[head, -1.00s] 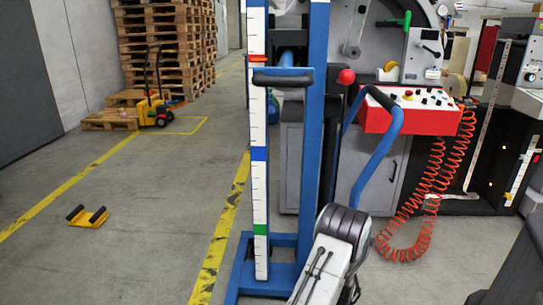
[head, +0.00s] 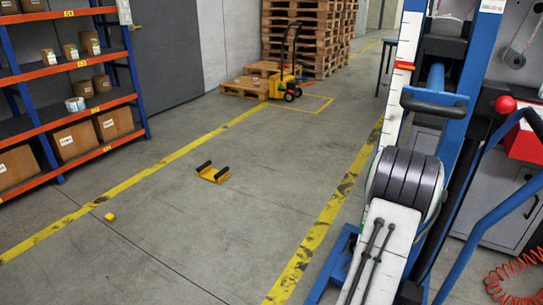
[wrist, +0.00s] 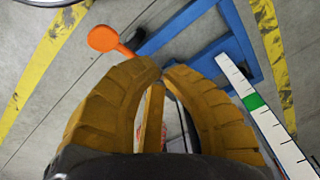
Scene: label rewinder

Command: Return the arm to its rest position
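My arm (head: 390,235) stands folded low at the right of the head view, in front of the blue lift frame. My gripper (wrist: 162,69) shows in the wrist view with two ribbed yellow fingers curved inward. Their tips meet or nearly meet, and no object shows between the tips. A narrow yellow strip shows in the gap behind them; I cannot tell what it is. The fingers are hidden in the head view. The wrist view looks down past the fingers to the floor and the blue base (wrist: 190,30) of the lift.
The blue lift frame (head: 465,95) with its white scale (head: 408,45) stands close behind my arm. An orange paddle-shaped piece (wrist: 103,38) is near the fingertips. A yellow bracket (head: 213,174) and a small yellow block (head: 109,217) lie on open floor. Shelves (head: 60,75) stand left.

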